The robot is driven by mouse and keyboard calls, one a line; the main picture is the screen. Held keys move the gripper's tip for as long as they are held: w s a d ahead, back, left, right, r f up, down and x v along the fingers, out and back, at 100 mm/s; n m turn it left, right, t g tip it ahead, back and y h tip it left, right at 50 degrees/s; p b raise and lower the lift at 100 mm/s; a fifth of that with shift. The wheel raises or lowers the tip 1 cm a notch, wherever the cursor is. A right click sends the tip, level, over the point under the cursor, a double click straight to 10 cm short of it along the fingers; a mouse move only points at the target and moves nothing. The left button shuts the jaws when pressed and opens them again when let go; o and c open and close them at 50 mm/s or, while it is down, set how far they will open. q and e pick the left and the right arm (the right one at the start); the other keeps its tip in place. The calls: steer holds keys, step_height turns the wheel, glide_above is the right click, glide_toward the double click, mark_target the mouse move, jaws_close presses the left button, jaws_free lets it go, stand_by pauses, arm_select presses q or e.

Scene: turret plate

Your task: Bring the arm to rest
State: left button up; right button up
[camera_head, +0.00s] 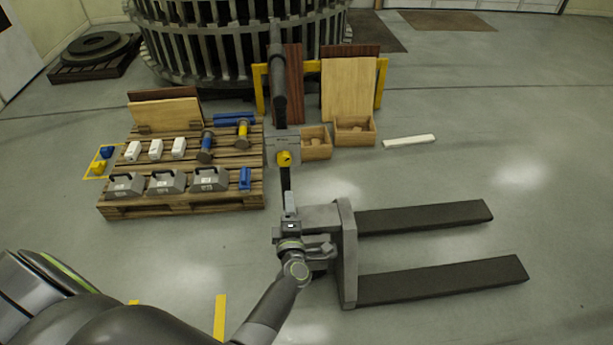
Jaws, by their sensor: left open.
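My left arm comes in from the bottom left and reaches up to the middle of the picture. My left gripper (291,208) is at its end, just left of the grey body of a pallet jack (347,255). The gripper is open, and I see nothing held in it. It overlaps the foot of a dark upright pole (279,90) in the picture; I cannot tell whether they touch. My right gripper is not in view.
A wooden pallet (180,206) at the left carries grey cases, white items and blue and yellow tools. Open wooden boxes (355,137) stand behind. The jack's dark forks (430,218) extend right. A white bar (409,141) lies on the floor. The far right floor is clear.

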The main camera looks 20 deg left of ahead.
arm_select(q)
steer(key=s+d+f+m+g+h, duration=0.1)
steer(key=s+f+m+g+h, duration=0.15)
steer(key=s+f+m, duration=0.4)
steer(key=s+f+m+g+h, duration=0.1)
steer(key=s+f+m+h, duration=0.25)
steer(key=f, duration=0.65)
steer(key=s+d+f+m+g+h, duration=0.1)
steer(key=s+f+m+g+h, duration=0.1)
steer(key=s+f+m, duration=0.5)
steer(key=s+a+f+m+g, duration=0.1)
steer(key=s+f+g, duration=0.2)
steer(key=s, duration=0.6)
steer(key=s+a+f+m+g, duration=0.2)
steer(key=s+f, duration=0.4)
steer(key=s, duration=0.4)
steer(key=s+a+f+m+g, duration=0.1)
steer(key=s+f+g, duration=0.3)
steer(key=s, duration=0.6)
steer(key=shift+a+f+m, duration=0.4)
steer(key=shift+f+m, duration=0.15)
steer(key=shift+m, duration=0.15)
